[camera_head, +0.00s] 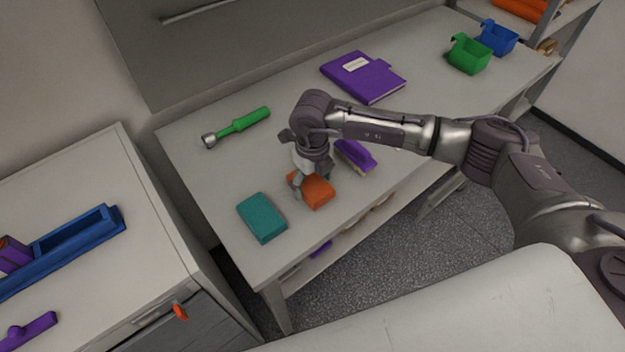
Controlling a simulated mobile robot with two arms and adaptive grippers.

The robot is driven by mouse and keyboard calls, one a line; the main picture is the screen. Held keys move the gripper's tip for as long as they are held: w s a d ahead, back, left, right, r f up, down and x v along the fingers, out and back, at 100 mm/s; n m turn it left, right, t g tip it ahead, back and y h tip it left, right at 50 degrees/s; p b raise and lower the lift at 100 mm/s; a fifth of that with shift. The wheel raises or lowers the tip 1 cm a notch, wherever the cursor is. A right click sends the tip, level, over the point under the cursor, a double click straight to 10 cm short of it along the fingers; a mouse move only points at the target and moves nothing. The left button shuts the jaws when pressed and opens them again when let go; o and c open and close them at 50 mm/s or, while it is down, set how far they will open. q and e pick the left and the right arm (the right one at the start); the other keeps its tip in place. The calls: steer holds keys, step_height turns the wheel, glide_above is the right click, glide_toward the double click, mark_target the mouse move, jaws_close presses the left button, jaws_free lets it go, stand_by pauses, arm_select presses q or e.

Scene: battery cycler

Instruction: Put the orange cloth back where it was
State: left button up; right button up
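The orange cloth (316,194) is a small folded block on the white table, close to its front edge. It lies just right of a folded teal cloth (262,218), with a small gap between them. My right gripper (309,186) points down at the orange cloth and hides its back part. Its fingers are at the cloth's back and left side; I cannot tell whether they press on it. My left gripper is not in view.
A purple brush (355,154) lies right of the orange cloth. A green-handled tool (238,127) and a purple notebook (362,77) lie further back. Green (468,56) and blue (498,38) bins stand at the far right. A blue tray (72,243) sits on the left cabinet.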

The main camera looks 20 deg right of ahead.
mark_target(312, 184)
steer(key=shift+o, duration=0.8)
steer(key=shift+r, duration=0.1)
steer(key=shift+r, duration=0.25)
step_height(312, 184, up, 12)
steer(key=b, duration=0.2)
steer(key=shift+f, duration=0.15)
